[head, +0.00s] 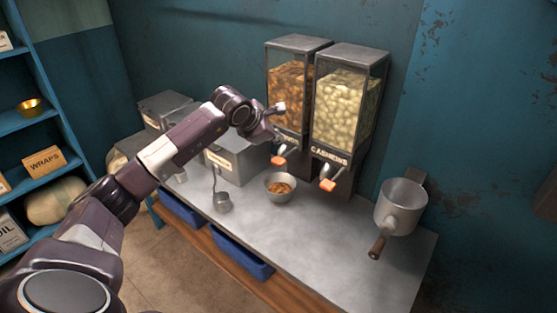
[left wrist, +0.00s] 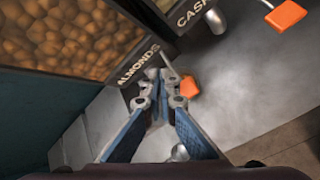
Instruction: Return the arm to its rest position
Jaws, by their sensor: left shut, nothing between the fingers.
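My left arm reaches in from the left, and its gripper (head: 279,108) is in front of the almond dispenser (head: 289,88). In the left wrist view the fingers of this gripper (left wrist: 170,75) come together at their tips, shut with nothing between them. The fingertips show close to the "ALMONDS" label and an orange lever (left wrist: 189,87); I cannot tell whether they touch. A metal bowl (head: 280,196) with some brown nuts in it stands on the counter below the dispensers. My right gripper is not in view.
The cashew dispenser (head: 343,105) with its orange lever (head: 327,184) stands to the right. Blue shelves (head: 24,122) stand at the left.

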